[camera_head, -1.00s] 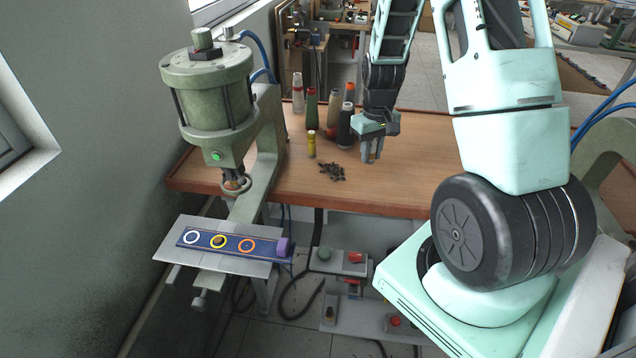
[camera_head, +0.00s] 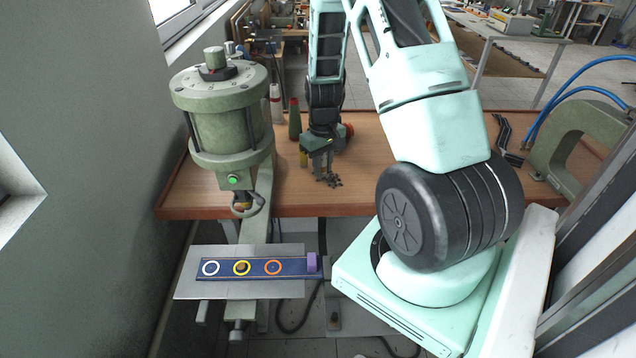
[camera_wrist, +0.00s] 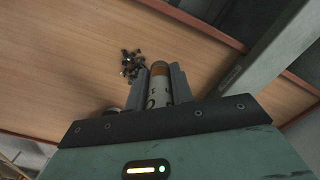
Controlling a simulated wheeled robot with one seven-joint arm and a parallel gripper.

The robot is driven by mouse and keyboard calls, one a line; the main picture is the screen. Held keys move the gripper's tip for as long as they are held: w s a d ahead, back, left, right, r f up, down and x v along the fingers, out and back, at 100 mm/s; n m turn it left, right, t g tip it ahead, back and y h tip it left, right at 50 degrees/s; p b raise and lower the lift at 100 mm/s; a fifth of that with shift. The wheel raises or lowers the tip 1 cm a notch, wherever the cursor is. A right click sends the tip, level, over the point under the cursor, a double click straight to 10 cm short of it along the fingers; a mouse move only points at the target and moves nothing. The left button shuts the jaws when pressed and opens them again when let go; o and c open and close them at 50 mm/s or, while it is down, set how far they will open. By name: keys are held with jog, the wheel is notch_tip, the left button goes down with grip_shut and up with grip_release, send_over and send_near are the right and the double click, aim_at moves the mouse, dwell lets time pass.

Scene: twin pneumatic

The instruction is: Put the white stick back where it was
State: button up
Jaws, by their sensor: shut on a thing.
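My gripper (camera_head: 322,165) hangs above the wooden table, over a pile of small dark bits (camera_head: 328,181). In the wrist view my gripper (camera_wrist: 161,72) is shut on a whitish stick (camera_wrist: 157,92) with dark marks and a tan-brown end. The stick lies between the two fingers, its end pointing toward the table. In the head view I cannot make the stick out against the gripper.
A green pneumatic press (camera_head: 222,125) stands left of my gripper. A second press frame (camera_head: 580,140) is at the right.

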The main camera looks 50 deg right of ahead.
aim_at(322, 192)
jog(key=shift+f+p, duration=0.7)
jog(key=shift+f, duration=2.4)
jog(key=shift+f, duration=0.1)
jog(key=o, duration=0.9)
notch_tip(322, 192, up, 12)
jog(key=b, duration=0.3)
